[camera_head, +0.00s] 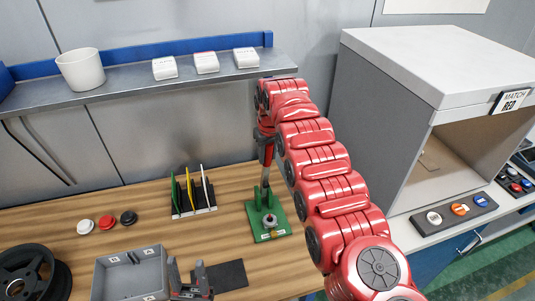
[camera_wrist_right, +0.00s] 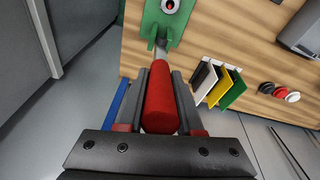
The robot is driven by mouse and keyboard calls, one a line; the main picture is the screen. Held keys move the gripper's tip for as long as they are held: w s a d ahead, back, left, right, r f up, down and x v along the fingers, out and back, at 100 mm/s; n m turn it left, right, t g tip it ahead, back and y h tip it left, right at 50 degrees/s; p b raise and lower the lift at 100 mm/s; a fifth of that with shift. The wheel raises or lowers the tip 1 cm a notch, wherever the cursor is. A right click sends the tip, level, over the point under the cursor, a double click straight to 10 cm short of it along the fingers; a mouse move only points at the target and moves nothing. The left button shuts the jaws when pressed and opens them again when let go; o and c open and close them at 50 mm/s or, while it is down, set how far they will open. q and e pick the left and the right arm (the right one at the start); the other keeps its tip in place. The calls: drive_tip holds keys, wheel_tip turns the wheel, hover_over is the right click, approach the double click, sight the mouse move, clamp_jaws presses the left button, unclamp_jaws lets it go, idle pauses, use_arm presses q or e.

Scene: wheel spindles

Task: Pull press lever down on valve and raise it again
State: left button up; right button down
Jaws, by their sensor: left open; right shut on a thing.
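The press has a green base (camera_head: 268,228) on the wooden table, with a round grey valve part (camera_head: 269,220) on it. Its lever (camera_head: 266,174) stands nearly upright behind the base, with a red handle at the upper end. My right gripper (camera_head: 266,132) is shut on this handle. In the right wrist view the red handle (camera_wrist_right: 161,105) lies lengthwise between the two fingers of my right gripper (camera_wrist_right: 162,80), and the green base (camera_wrist_right: 168,20) is beyond. My left gripper (camera_head: 190,284) is open and empty at the bottom edge, beside a grey bin.
The grey bin (camera_head: 130,273), a dark mat (camera_head: 228,275) and a black wheel (camera_head: 32,272) are at the front. A rack of coloured plates (camera_head: 193,194) stands left of the press. A shelf (camera_head: 150,80) runs behind; a grey cabinet (camera_head: 430,65) is at the right.

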drive_tip(key=shift+w+r, duration=0.1)
drive_tip(key=c, duration=0.8)
unclamp_jaws()
drive_tip(key=shift+c, duration=0.2)
drive_tip(key=shift+o, duration=1.3)
drive_tip(key=shift+w+a, duration=0.1)
drive_tip(key=shift+w, duration=0.05)
drive_tip(key=shift+r+b, duration=0.1)
drive_tip(key=shift+b, duration=0.35)
drive_tip(key=b+v, duration=0.1)
drive_tip(key=b, duration=0.2)
drive_tip(key=shift+r, duration=0.35)
drive_tip(key=p+v, duration=0.4)
drive_tip(key=v, duration=1)
drive_tip(key=shift+f, duration=0.1)
drive_tip(key=shift+s+r+p, duration=0.3)
drive_tip(key=shift+r+p, duration=0.1)
drive_tip(key=shift+r, duration=0.25)
